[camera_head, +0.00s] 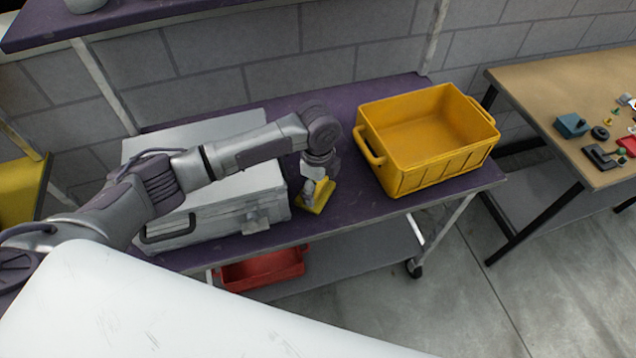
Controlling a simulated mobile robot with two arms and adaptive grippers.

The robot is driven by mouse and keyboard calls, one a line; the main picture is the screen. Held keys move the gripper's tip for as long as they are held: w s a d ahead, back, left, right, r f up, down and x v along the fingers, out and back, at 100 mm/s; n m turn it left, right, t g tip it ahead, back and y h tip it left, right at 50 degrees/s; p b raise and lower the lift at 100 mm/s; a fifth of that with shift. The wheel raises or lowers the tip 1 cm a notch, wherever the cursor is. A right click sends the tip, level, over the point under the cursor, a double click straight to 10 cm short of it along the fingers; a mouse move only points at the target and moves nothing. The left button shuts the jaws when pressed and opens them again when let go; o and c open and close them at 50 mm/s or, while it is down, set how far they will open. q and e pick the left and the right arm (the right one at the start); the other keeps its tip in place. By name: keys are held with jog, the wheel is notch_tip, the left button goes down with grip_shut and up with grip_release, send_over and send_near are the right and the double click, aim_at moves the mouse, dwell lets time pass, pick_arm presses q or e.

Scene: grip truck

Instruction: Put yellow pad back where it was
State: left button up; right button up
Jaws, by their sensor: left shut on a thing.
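The yellow pad (316,197) is at the purple shelf (335,222), between the grey case and the yellow crate. My left gripper (314,185) points down and is shut on the yellow pad from above. The pad looks tilted; I cannot tell whether it touches the shelf surface. The gripper's fingers partly cover the pad. My right gripper is not in view.
A grey metal case (215,213) stands left of the pad, under my left arm. An empty yellow crate (436,178) stands to the right. A red bin (262,270) sits on the lower shelf. A wooden table (560,88) with small parts is at the far right.

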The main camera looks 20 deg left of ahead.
aim_at(318, 186)
pick_arm(q)
jog(key=shift+f, duration=0.1)
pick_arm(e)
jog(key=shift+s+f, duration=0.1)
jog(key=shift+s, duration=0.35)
pick_arm(q)
jog(key=o, duration=1)
jog(key=shift+c, duration=0.2)
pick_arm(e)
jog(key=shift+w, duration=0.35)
pick_arm(q)
notch_tip(318, 186, up, 12)
jog(key=b, duration=0.1)
jog(key=shift+b, duration=0.3)
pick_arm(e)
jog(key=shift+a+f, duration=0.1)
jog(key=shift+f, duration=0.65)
